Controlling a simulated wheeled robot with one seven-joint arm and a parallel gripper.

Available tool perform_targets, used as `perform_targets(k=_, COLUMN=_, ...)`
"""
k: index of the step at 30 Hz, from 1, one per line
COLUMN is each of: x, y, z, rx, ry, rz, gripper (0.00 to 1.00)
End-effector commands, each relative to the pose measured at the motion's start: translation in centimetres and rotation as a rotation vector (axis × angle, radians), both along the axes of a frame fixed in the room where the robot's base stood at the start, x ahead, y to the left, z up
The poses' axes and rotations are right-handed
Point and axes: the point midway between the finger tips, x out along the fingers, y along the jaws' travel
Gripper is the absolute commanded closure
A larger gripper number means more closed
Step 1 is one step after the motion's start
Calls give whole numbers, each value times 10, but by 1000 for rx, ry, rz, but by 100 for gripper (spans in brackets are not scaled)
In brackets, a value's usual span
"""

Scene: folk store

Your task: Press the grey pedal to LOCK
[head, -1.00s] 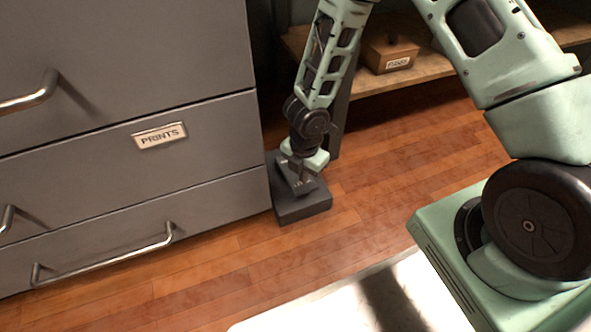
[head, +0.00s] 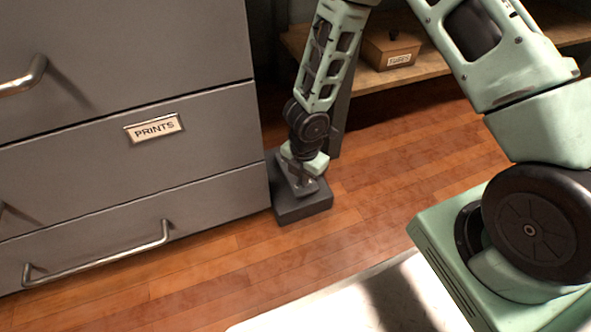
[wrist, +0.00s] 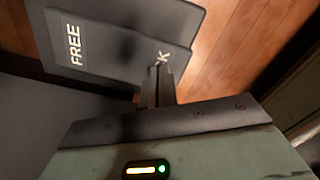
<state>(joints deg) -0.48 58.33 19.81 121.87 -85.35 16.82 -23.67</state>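The dark grey pedal (head: 290,207) sits on the floor beside the cabinet's front right corner in the head view. In the wrist view its top plate (wrist: 115,45) has white "FREE" at the left and a "K" at the right; the rest of that right-hand word is hidden behind my fingers. My gripper (head: 304,186) points down over the pedal. In the wrist view my fingers (wrist: 158,75) are closed together, with nothing seen between them, at the lettered right end of the plate. I cannot tell whether they touch it or how far it is tilted.
The grey drawer cabinet (head: 90,185), labelled PRINTS, stands directly left of the pedal, with metal handles on its front. A wooden shelf (head: 440,66) with a brown box (head: 390,50) stands behind. Wooden floor (head: 400,185) is clear to the right of the pedal.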

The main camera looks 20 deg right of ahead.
Motion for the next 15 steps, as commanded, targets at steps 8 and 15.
perform_targets(k=8, x=1, y=0, z=-4, rx=0, ry=-1, rz=0, gripper=100)
perform_targets(k=15, x=0, y=0, z=0, rx=1, ry=-1, rz=0, gripper=100)
